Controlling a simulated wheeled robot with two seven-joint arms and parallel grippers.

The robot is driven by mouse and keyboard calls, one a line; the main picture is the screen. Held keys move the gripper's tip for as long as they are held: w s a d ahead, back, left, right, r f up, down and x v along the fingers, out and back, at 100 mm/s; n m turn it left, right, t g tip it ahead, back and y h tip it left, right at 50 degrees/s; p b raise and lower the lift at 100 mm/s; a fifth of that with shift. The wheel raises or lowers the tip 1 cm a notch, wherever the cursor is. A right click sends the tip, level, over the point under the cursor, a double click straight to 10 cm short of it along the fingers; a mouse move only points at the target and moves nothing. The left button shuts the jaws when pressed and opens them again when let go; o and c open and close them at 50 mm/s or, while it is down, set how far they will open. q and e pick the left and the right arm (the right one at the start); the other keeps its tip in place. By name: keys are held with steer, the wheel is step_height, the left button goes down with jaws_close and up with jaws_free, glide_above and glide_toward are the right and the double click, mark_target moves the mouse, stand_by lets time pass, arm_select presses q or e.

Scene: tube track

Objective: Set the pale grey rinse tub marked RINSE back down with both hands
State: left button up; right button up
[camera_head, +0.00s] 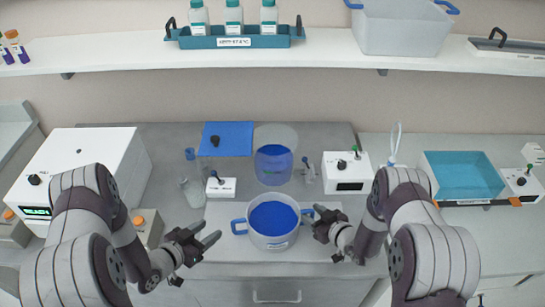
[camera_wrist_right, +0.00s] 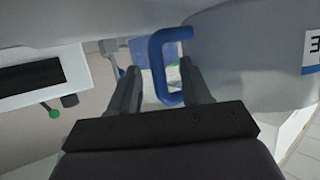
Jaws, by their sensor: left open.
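A pale grey tub (camera_head: 280,241) with blue handles and blue contents is at the bench's front middle, over a pale board (camera_head: 222,210). Its small front label is too small to read in the head view; the right wrist view shows part of a label on the tub (camera_wrist_right: 245,60). My left gripper (camera_head: 214,238) is open and empty, left of the left handle (camera_head: 238,227) and apart from it. My right gripper (camera_head: 317,217) is at the right handle. In the right wrist view its fingers (camera_wrist_right: 160,85) are spread, with the blue handle (camera_wrist_right: 157,65) between them.
A clear vessel with blue contents (camera_head: 273,166) stands behind the tub. A white switch box (camera_head: 221,188) and a white device (camera_head: 346,174) flank it. A teal tray (camera_head: 463,176) is at right. Another grey tub (camera_head: 400,28) is on the shelf.

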steer(key=shift+s+d, duration=0.2)
steer(key=shift+s, duration=0.05)
arm_select(q)
step_height(320, 180, down, 2)
steer(key=shift+f+b, duration=0.15)
steer(key=shift+b, duration=1)
arm_select(e)
steer(key=v, duration=1.2)
steer(key=shift+r, duration=0.1)
